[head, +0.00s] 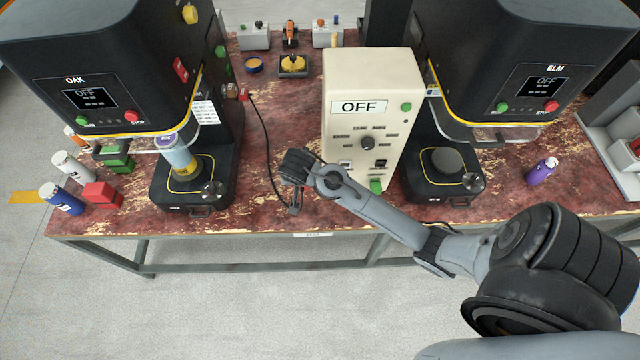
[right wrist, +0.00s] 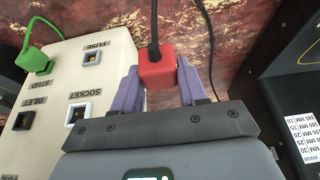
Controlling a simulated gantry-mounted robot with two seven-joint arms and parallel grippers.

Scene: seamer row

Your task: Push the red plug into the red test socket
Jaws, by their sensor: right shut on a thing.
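The red plug (right wrist: 157,70) is between the two purple fingers of my right gripper (right wrist: 159,82), with its black cable running up from it. In the head view my right gripper (head: 295,207) is over the bench front, left of the cream test box (head: 350,130), and hides the plug. The right wrist view shows the test box face (right wrist: 100,62) left of the plug and apart from it, with openings marked FUSE, SOCKET (right wrist: 78,114) and INLET. I cannot make out a red socket. My left gripper is not in view.
A green plug (right wrist: 33,60) sits at STUD. The black cable (head: 268,135) crosses the bench from the OAK seamer's side. The OAK seamer (head: 75,100) holds a can; the ELM seamer (head: 530,85) stands right of the box. Red and green blocks and bottles stand at left.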

